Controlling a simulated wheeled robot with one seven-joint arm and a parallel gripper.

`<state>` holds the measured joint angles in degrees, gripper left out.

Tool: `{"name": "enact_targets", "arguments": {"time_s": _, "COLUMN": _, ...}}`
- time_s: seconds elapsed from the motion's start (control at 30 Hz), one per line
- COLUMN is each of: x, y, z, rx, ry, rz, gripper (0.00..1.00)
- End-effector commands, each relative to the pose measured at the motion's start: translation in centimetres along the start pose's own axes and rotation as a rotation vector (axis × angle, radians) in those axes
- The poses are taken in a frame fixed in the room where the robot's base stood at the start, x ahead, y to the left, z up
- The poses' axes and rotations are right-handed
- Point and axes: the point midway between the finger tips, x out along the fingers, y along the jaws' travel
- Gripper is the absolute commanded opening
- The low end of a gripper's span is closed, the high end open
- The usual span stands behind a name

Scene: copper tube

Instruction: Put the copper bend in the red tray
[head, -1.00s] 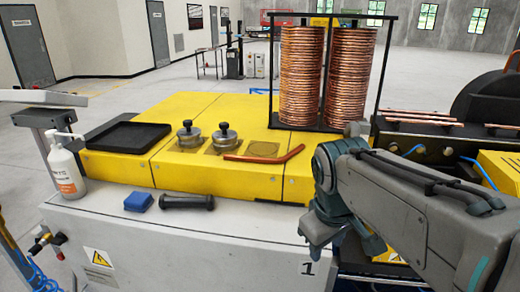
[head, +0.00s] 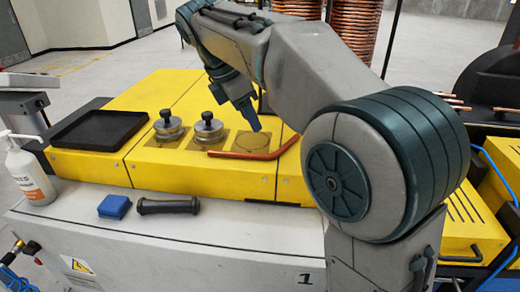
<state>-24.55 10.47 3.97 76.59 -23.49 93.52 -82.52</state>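The copper bend (head: 262,155) is a bent copper tube lying on the yellow machine top, right of two metal knobbed discs. The only tray in view (head: 62,140) is black, low-rimmed and empty, at the left of the yellow top; I see no red one. My gripper (head: 243,108) hangs pointing down above and just behind the bend. It looks apart from the bend and empty. The spread of its fingers is not clear from this angle.
Two knobbed discs (head: 168,130) (head: 208,130) stand between tray and bend. A blue block (head: 114,206) and a black handle-like bar (head: 168,206) lie on the white front ledge, near a white pump bottle (head: 30,175). Copper coils (head: 354,35) stand behind my arm.

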Motion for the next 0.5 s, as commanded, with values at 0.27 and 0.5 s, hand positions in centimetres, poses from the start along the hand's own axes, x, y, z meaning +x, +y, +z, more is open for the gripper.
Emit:
{"name": "enact_targets", "arguments": {"time_s": 0.27, "x": 4.9, "y": -0.1, "z": 0.0, "rx": 0.001, "ry": 0.001, "rz": 0.0, "gripper": 0.4}}
{"name": "enact_targets", "arguments": {"time_s": 0.5, "x": 6.5, "y": -0.1, "z": 0.1, "rx": 0.001, "ry": 0.001, "rz": 0.0, "gripper": 0.4}}
